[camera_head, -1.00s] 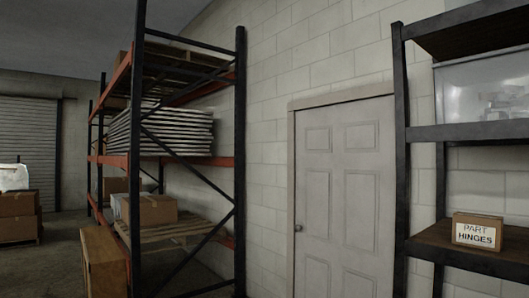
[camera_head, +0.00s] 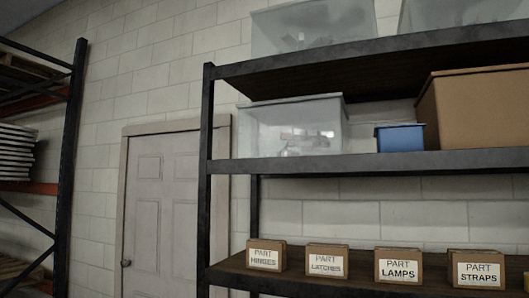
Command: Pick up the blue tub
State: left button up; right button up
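A small blue tub (camera_head: 400,139) stands on the middle shelf (camera_head: 300,165) of a dark metal rack at the right. It sits between a translucent bin (camera_head: 265,132) on its left and a large brown cardboard box (camera_head: 478,108) on its right. The tub is upright, and its lower edge is close behind the shelf's front rail. Neither of my grippers shows in the head view.
Small labelled part boxes (camera_head: 398,267) stand in a row on the lower shelf. More translucent bins (camera_head: 312,26) are on the top shelf. A closed door (camera_head: 160,210) is left of the rack. Another rack (camera_head: 68,150) stands at the far left.

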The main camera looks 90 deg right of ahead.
aim_at(402, 137)
jog(key=z, duration=2.1)
jog(key=i+z, duration=0.1)
jog(key=z, duration=0.4)
jog(key=i+j+z, duration=0.1)
jog(key=z, duration=0.35)
jog(key=j+z, duration=0.2)
jog(key=z, duration=0.3)
jog(key=i+j+z, duration=0.1)
jog(key=z, duration=0.4)
jog(key=j, duration=0.6)
